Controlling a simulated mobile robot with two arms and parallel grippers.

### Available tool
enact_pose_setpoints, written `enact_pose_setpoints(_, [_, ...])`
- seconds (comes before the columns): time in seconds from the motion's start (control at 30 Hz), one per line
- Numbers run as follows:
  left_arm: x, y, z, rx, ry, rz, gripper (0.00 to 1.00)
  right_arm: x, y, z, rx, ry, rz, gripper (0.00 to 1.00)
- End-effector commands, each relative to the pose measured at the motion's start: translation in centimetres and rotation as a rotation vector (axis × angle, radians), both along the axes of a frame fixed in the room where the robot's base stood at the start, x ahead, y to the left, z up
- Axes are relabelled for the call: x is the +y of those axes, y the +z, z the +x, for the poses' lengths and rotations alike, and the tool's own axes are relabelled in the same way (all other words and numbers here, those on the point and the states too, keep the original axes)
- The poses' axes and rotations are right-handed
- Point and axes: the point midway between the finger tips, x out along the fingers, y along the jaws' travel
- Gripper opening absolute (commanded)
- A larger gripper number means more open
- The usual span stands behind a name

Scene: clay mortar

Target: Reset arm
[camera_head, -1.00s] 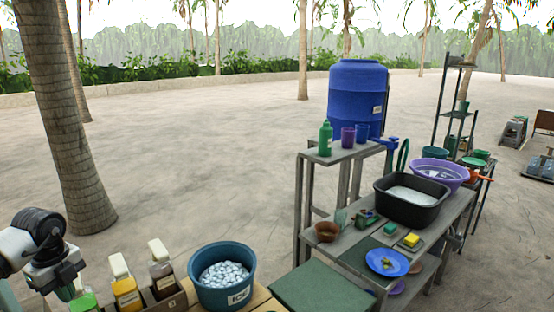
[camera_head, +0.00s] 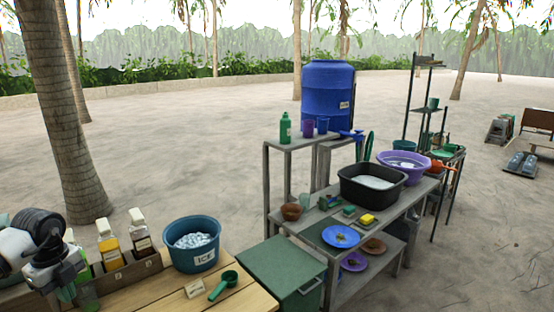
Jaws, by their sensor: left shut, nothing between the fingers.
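My left arm comes in at the lower left edge, with white links and a dark wrist. My left gripper (camera_head: 66,284) is at its end, pointing down beside the bottle rack; its fingertips are hard to make out against green and clear bottles. It is shut and holds nothing. My right gripper is not in view.
On the wooden counter (camera_head: 240,298) stand bottles in a rack (camera_head: 133,269), a blue ICE tub (camera_head: 193,243) and a green scoop (camera_head: 223,286). Right are a green-lidded box (camera_head: 280,262) and a grey wash table with a black basin (camera_head: 372,188). Open sand lies beyond.

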Motion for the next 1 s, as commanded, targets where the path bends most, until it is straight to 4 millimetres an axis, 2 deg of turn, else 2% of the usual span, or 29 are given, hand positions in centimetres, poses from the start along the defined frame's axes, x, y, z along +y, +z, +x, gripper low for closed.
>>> enact_pose_setpoints(0.17, [-2.0,-2.1,0.7,-0.014,-0.048,-0.096,0.0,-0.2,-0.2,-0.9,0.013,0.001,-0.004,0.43])
enact_pose_setpoints(0.37, [-4.7,-4.8,1.5,-0.042,-0.103,-0.235,0.0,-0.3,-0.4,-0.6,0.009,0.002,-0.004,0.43])
enact_pose_setpoints(0.47, [-6.7,-6.7,2.0,-0.068,-0.13,-0.335,0.0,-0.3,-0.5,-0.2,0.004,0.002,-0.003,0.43])
enact_pose_setpoints(0.67, [-12.3,-12.1,3.0,-0.171,-0.15,-0.632,0.0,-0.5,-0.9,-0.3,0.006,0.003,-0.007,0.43])
enact_pose_setpoints(0.77, [-16.0,-16.3,3.3,-0.274,-0.085,-0.846,0.0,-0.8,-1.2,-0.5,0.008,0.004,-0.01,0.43])
enact_pose_setpoints(0.83, [-18.4,-20.8,3.3,-0.389,0.055,-1.007,0.0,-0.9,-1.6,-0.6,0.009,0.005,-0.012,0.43])
enact_pose_setpoints(0.87, [-19.1,-23.0,3.1,-0.444,0.145,-1.06,0.0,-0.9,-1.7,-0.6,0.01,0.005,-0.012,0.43])
enact_pose_setpoints(0.9, [-19.5,-26.1,2.6,-0.512,0.279,-1.103,0.0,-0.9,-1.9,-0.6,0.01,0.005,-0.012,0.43])
enact_pose_setpoints(1.0, [-19.0,-33.0,0.3,-0.618,0.586,-1.092,0.0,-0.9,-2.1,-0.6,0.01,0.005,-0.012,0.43])
